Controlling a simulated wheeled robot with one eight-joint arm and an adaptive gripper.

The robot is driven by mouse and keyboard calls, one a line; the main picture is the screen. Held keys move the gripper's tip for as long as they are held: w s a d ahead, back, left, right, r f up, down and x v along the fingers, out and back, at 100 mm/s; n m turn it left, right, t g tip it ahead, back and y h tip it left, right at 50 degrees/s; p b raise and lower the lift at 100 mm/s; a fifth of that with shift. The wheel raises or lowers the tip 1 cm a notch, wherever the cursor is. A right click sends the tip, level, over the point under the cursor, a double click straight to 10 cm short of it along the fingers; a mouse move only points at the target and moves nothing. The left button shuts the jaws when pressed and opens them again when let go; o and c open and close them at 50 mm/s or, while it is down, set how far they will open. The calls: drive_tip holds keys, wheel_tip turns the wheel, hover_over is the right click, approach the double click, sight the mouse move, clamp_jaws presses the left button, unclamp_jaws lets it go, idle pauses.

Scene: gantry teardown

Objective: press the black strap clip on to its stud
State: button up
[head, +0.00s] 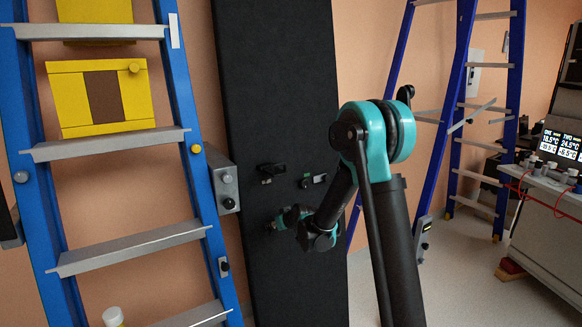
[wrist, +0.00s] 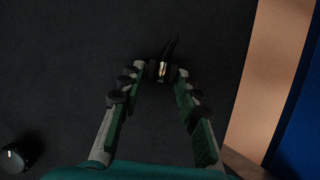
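Between the tips sits a small black piece with a bright metallic band, apparently the black strap clip (wrist: 162,69). It fills the gap, and a thin dark tail runs up from it. In the head view my gripper (head: 279,225) is small and close to the black panel's face, low on it. The clip cannot be made out there. The stud cannot be told apart in either view, nor whether the clip touches it.
The tall black panel (head: 270,80) carries two small dark fittings (head: 268,172) (head: 312,181) above my gripper. A round black knob (wrist: 16,158) shows at the wrist view's lower left. A blue ladder (head: 185,100) stands close on the left. Another ladder (head: 450,110) and a bench (head: 545,185) are at right.

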clamp_jaws()
drive_tip(key=shift+s, duration=0.1)
drive_tip(key=shift+s+d+r, duration=0.2)
drive_tip(key=shift+s+d, duration=0.35)
drive_tip(key=shift+s, duration=0.25)
drive_tip(key=shift+s+d+r, duration=0.15)
drive_tip(key=shift+s+d, duration=0.45)
drive_tip(key=shift+s, duration=0.2)
drive_tip(key=shift+s+d+r, duration=0.2)
drive_tip(key=shift+s+d, duration=0.35)
drive_tip(key=shift+s, duration=0.25)
